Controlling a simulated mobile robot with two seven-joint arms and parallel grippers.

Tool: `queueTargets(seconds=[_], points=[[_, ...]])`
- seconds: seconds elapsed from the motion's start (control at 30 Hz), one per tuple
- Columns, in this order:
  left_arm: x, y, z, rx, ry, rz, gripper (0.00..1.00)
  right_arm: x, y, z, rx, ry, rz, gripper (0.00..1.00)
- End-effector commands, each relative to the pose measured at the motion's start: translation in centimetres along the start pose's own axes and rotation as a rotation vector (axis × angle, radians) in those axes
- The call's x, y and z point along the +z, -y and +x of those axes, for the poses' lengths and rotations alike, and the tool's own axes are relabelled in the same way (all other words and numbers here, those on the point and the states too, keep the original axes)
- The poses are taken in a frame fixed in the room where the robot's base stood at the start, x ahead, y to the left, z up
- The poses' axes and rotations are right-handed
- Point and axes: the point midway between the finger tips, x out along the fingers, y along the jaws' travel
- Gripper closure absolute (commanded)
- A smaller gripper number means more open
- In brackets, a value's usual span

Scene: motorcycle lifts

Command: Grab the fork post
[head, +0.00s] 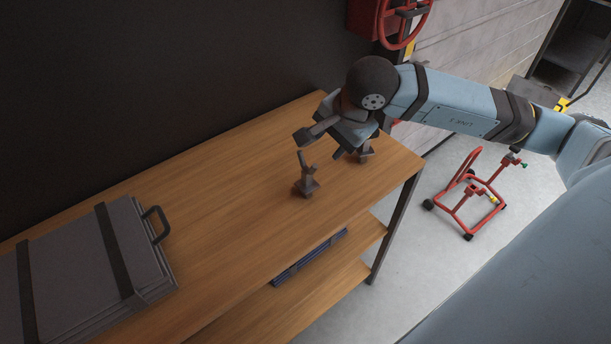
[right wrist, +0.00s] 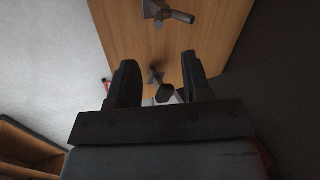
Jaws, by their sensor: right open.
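Two small dark metal posts with square bases stand on the wooden bench. One post (head: 305,180) stands clear below my right gripper in the head view. The other post (head: 365,153) is partly hidden behind my gripper. I cannot tell which is the fork post. My right gripper (head: 322,147) is open above the bench, with nothing held. In the right wrist view, one post (right wrist: 157,76) shows in the gap between the open fingers (right wrist: 157,72), beyond them. The other post (right wrist: 158,12) is at the top edge. My left gripper is not in view.
The wooden bench (head: 215,225) has a grey case (head: 70,265) with a handle at its left. A lower shelf (head: 320,285) holds a dark blue flat item (head: 310,255). A red wheeled stand (head: 470,205) is on the floor at right.

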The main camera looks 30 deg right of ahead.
Motion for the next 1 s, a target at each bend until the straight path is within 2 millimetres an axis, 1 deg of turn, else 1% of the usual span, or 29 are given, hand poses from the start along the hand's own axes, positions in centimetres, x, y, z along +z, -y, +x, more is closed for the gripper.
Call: queueTargets(seconds=[0.03, 0.1, 0.23, 0.3, 0.47, 0.57, 0.7, 0.8, 1.0], points=[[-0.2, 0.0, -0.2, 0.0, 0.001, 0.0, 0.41, 0.1, 0.0, 1.1, 0.004, 0.006, 0.003, 0.56], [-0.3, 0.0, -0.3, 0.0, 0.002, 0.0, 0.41, 0.1, 0.0, 2.5, 0.004, 0.005, 0.004, 0.56], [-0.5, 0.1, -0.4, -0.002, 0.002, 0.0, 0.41, 0.1, 0.0, 4.6, 0.003, 0.006, 0.004, 0.56], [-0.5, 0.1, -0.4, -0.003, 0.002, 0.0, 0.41, 0.1, 0.0, 5.3, 0.001, 0.006, 0.005, 0.56], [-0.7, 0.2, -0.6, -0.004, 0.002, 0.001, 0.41, 0.1, -0.1, 6.3, 0.003, 0.006, 0.004, 0.56], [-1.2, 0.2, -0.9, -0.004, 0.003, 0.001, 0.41, -0.1, -0.2, 7.5, 0.005, 0.007, 0.005, 0.56], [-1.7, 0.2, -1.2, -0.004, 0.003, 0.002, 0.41, -0.4, -0.3, 9.7, 0.003, 0.008, 0.005, 0.56], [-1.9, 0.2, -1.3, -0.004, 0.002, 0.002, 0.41, -0.4, -0.3, 10.7, 0.002, 0.008, 0.005, 0.56], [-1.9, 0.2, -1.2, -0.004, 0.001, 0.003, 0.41, -0.4, -0.4, 11.1, 0.0, 0.006, 0.004, 0.56]])
